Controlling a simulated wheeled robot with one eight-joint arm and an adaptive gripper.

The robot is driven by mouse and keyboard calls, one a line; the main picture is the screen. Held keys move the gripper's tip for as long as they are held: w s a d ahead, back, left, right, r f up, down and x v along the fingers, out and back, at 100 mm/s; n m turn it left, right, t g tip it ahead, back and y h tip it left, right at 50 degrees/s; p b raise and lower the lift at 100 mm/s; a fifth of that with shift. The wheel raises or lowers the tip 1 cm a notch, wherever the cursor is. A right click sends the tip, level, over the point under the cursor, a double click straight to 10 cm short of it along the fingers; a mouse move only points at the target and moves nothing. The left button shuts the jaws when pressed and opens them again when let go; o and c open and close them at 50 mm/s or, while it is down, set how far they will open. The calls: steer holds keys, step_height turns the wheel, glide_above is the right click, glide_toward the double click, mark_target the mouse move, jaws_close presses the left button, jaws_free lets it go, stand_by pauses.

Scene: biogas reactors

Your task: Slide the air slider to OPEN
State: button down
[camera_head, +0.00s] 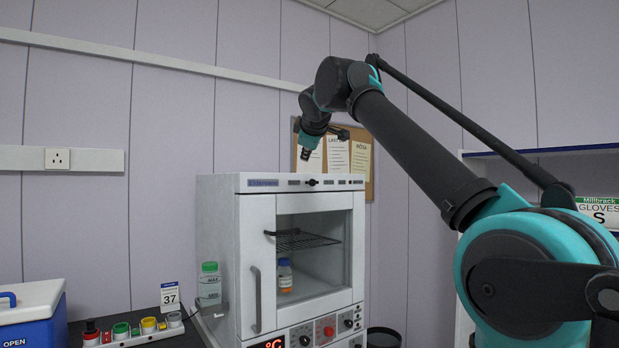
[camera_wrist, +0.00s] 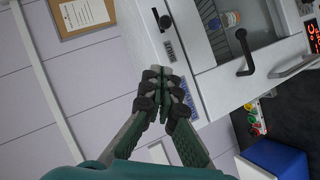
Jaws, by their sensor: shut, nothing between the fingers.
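The air slider (camera_head: 312,182) is a small black knob on the white strip along the top front of the oven (camera_head: 218,200). In the wrist view the slider knob (camera_wrist: 165,22) shows beyond my fingertips, apart from them. My gripper (camera_head: 304,160) hangs from the arm just above the oven's top, close to the slider in the head picture. In the wrist view my gripper (camera_wrist: 160,72) has its fingertips together with nothing between them, in front of the oven's top edge.
The oven door has a handle (camera_head: 256,298) and a window showing a rack and a bottle (camera_head: 285,276). A green-capped bottle (camera_head: 209,284) stands beside the oven. A notice board (camera_head: 361,168) hangs behind. A blue-white box (camera_head: 32,312) is at left. Air above the oven is free.

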steer(key=shift+w, duration=0.1)
glide_toward(312, 183)
steer(key=w+a, duration=0.4)
steer(key=w+d, duration=0.1)
steer(key=w+f, duration=0.1)
steer(key=shift+w+d+f, duration=0.25)
steer(key=shift+w+d, duration=0.05)
steer(key=shift+d, duration=0.1)
